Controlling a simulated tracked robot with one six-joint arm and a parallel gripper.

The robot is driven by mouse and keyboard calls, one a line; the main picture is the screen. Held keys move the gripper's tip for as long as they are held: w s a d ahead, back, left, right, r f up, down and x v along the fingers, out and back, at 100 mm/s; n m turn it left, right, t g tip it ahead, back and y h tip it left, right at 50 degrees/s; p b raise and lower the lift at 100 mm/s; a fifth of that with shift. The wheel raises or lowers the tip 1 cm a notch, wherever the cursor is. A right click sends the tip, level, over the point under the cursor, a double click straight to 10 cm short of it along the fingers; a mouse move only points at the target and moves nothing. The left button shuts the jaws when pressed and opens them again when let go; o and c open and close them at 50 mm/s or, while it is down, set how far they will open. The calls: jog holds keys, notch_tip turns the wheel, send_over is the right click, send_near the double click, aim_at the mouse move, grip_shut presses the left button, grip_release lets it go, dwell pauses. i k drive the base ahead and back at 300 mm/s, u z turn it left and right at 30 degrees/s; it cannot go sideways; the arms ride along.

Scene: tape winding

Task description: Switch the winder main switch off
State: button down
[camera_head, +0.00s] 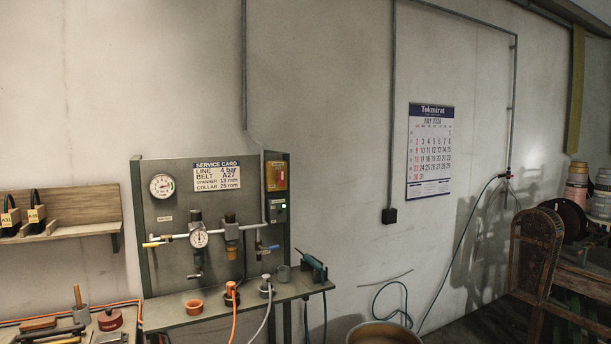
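A yellow box with a reddish part (276,176) is mounted at the upper right of the grey-green service panel (175,262). It looks like a main switch, but I cannot read its label or the position of its handle. I cannot tell for certain which of the two belongs to the winder. My gripper is not in view.
The panel carries a round gauge (162,186), a regulator gauge (199,238) and a service card (217,176). A ledge with cups, hoses and a teal tool (315,267) juts out below. A wooden shelf (67,227) is at left, a round tub (382,333) at the bottom.

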aim_at(280, 178)
jog(key=i, duration=0.8)
jog(key=u, duration=0.85)
jog(key=i, duration=1)
jog(key=u, duration=0.6)
